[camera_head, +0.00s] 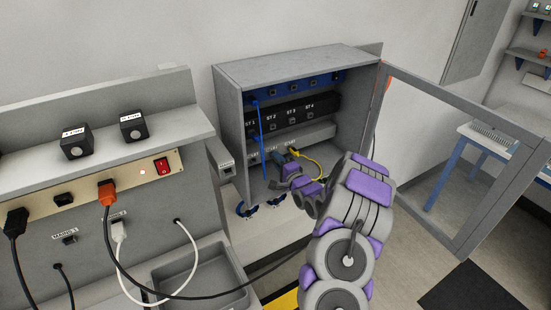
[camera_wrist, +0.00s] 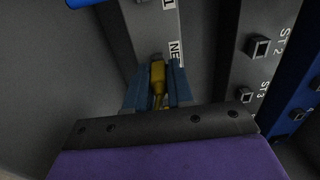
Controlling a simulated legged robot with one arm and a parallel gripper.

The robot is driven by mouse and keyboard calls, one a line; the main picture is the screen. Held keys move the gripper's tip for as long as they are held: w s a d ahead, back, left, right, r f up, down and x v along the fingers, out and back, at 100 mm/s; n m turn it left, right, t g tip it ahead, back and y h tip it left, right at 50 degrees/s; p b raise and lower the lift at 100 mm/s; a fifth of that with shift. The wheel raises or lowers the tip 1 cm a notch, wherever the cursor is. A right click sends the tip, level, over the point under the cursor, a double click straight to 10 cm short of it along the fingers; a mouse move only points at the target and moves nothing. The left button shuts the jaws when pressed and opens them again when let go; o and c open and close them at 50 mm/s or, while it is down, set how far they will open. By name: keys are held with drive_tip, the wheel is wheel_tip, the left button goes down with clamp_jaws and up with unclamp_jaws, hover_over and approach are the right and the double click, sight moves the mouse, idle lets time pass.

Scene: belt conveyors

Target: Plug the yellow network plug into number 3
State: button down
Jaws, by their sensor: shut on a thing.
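The yellow network plug (camera_wrist: 157,75) is between the two blue fingers of my gripper (camera_wrist: 157,88), which are shut on it, at the grey panel (camera_wrist: 153,35) marked "NE…". I cannot tell whether the plug sits in a socket there. In the head view my gripper (camera_head: 287,165) is inside the open cabinet, low at the grey panel, with the yellow cable (camera_head: 313,158) looping to its right. The ST 3 socket (camera_wrist: 245,95) shows empty on the black panel (camera_wrist: 228,120); the black panel's ST row shows above my gripper in the head view.
The cabinet (camera_head: 230,105) has its framed glass door (camera_head: 460,120) swung open to the right. A blue cable (camera_head: 261,125) hangs at the left inside. A blue socket panel (camera_head: 300,85) is above. A bench with black plugs and cables (camera_head: 110,230) stands at the left.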

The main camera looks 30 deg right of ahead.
drive_tip(key=shift+s+d+f, duration=0.1)
drive_tip(key=shift+s, duration=0.1)
drive_tip(key=shift+s+d+p, duration=0.1)
drive_tip(key=shift+s+p, duration=0.2)
drive_tip(key=shift+s, duration=0.7)
drive_tip(key=shift+s+a+p, duration=0.25)
drive_tip(key=shift+s+p, duration=0.05)
drive_tip(key=shift+s, duration=1)
drive_tip(key=s+d+r+p, duration=0.1)
drive_tip(key=d+r+p, duration=0.25)
drive_tip(key=r, duration=0.25)
drive_tip(key=s+d+r+p, duration=0.1)
drive_tip(key=d+r+p, duration=0.1)
drive_tip(key=d+r, duration=0.3)
drive_tip(key=shift+m, duration=0.3)
drive_tip(key=shift+w+a+r+b, duration=0.1)
drive_tip(key=shift+w+r+b, duration=0.25)
drive_tip(key=shift+w, duration=0.5)
drive_tip(key=shift+w+a+r+b, duration=0.1)
drive_tip(key=shift+w+b, duration=0.45)
drive_tip(key=shift+w, duration=0.25)
drive_tip(key=shift+w+a+r+b, duration=0.1)
drive_tip(key=shift+w+r+b, duration=0.25)
drive_tip(key=shift+w, duration=0.5)
drive_tip(key=shift+p, duration=1.5)
drive_tip(key=shift+w+p, duration=0.15)
drive_tip(key=shift+p, duration=1.15)
